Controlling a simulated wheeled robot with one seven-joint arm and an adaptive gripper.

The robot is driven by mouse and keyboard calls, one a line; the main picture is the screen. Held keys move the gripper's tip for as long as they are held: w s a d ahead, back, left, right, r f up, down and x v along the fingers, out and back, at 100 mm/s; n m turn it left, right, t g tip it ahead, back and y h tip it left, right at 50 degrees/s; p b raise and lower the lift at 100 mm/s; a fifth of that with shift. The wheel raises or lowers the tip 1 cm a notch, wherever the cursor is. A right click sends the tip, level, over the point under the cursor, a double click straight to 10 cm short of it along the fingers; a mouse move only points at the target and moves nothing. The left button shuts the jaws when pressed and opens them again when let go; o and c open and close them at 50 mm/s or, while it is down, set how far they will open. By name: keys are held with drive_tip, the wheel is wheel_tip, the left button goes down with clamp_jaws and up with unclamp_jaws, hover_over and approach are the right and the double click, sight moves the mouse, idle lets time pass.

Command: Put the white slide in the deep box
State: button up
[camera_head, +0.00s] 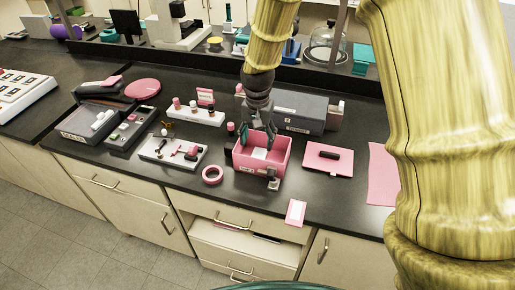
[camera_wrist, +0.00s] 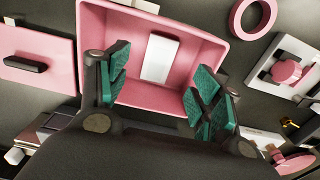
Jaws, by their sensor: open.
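The deep box (camera_head: 281,169) is a pink open-topped box on the black counter, and it also shows in the wrist view (camera_wrist: 98,22). The white slide (camera_wrist: 159,58) is a small white rectangle lying inside the box. In the head view it shows as a pale patch (camera_head: 259,153) on the box floor. My gripper (camera_head: 262,137) is over the box, its green-padded fingers spread apart. In the wrist view the slide lies beyond the open fingers (camera_wrist: 155,98), clear of them, with nothing held between them.
A pink roll of tape (camera_head: 212,175) and a white tray of small parts (camera_head: 173,151) stand left of the box. A pink tray with a dark block (camera_head: 329,158) lies to the right. A grey case (camera_head: 299,109) is behind. A pink-edged card (camera_head: 296,212) lies at the front edge.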

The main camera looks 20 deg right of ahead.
drive_tip(key=shift+r+b, duration=0.4)
drive_tip(key=shift+r, duration=1.55)
